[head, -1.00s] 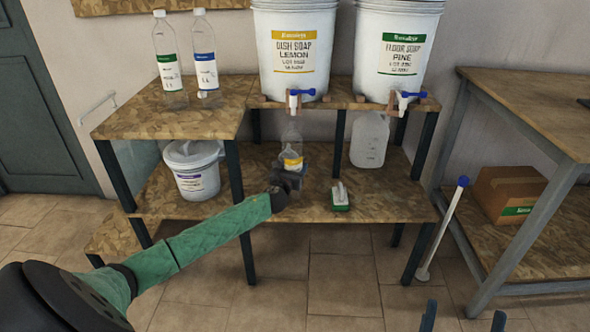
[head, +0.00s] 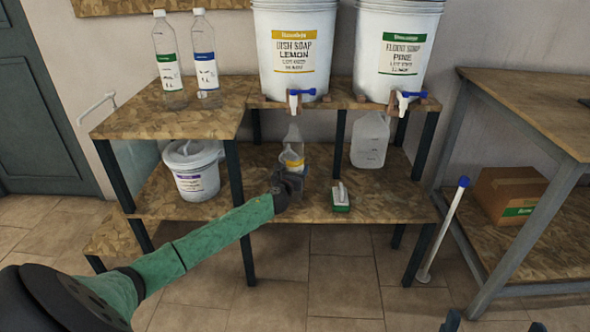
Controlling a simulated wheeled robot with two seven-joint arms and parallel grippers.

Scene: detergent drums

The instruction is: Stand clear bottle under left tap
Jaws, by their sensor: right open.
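The clear bottle (head: 293,140) with a yellow label stands upright on the lower shelf, below the left tap (head: 296,97) of the dish soap drum (head: 293,48). My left gripper (head: 290,178) is in front of the bottle's lower part and hides its base. Whether its fingers are apart or touch the bottle is unclear. My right gripper (head: 495,326) is open and empty at the bottom right edge, mostly out of view.
A translucent jug (head: 369,141) stands below the floor soap drum (head: 402,45). Two labelled bottles (head: 168,62) (head: 205,62) stand on the upper left shelf, and a white bucket (head: 195,172) stands below.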

